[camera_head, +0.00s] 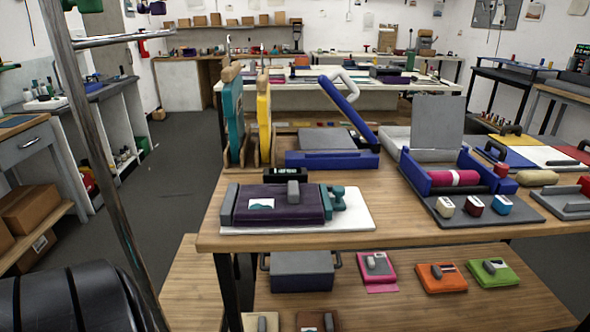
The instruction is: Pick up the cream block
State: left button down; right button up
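A small cream block (445,206) sits at the left end of a row of three small blocks on a grey tray (482,222) on the wooden table. A dark red block (474,205) stands in the middle of the row, and a blue block (502,205) with a pale top stands at its right. The blocks stand a little apart, and nothing covers the cream one from this side. Neither of my grippers is in view.
Behind the blocks, a blue-framed device (420,181) holds a pink roll (455,178). A lower shelf (400,305) holds several coloured pads.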

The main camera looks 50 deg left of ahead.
aim_at(445, 208)
jog(key=u, duration=0.5)
jog(key=i+j+u, duration=0.15)
jog(key=u, duration=0.25)
jog(key=i+u, duration=0.15)
jog(key=u, duration=0.2)
jog(key=i+u, duration=0.2)
jog(key=u, duration=0.2)
jog(key=i, duration=0.3)
jog(key=l+z, duration=0.1)
jog(key=z, duration=0.3)
jog(key=l+z, duration=0.1)
jog(key=z, duration=0.25)
jog(key=l+z, duration=0.1)
jog(key=z, duration=0.3)
jog(key=i+z, duration=0.1)
jog(key=z, duration=0.25)
